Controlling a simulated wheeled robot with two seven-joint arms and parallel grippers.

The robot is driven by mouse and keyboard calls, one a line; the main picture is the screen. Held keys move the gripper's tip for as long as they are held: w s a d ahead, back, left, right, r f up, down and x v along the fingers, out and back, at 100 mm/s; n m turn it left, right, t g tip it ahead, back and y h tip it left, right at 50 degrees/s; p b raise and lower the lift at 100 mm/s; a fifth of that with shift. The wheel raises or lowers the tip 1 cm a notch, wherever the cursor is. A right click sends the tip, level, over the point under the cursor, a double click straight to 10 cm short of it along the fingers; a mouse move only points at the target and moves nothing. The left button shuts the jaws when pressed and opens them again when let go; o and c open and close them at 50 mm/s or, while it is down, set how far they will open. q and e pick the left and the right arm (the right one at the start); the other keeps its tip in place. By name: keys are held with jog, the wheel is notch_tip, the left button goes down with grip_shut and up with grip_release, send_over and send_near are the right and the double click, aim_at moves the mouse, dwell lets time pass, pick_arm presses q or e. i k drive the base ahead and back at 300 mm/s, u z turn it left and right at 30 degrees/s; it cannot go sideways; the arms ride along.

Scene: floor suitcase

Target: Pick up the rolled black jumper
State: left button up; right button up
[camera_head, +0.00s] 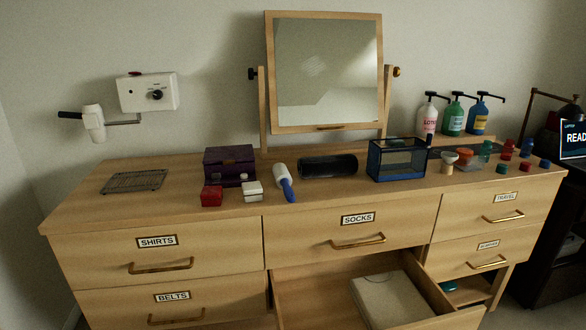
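A black, cylinder-shaped thing (328,166) lies on its side on top of the wooden dresser, in front of the mirror. It looks like a roll, but I cannot tell for sure that it is the jumper. It lies between a blue-and-white brush-like tool (284,184) on its left and a dark blue clear-sided box (396,160) on its right. Nothing holds it. Neither of my grippers is in view.
The dresser top (230,208) also bears a purple box (230,164), small red and white boxes, a wire rack (135,181), pump bottles (452,116) and several small coloured pieces at the right. A lower middle drawer stands open with a pale item (388,298) inside.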

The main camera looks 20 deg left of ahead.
aim_at(345, 164)
jog(key=u, duration=1.8)
jog(key=i, duration=1.4)
jog(key=z, duration=0.05)
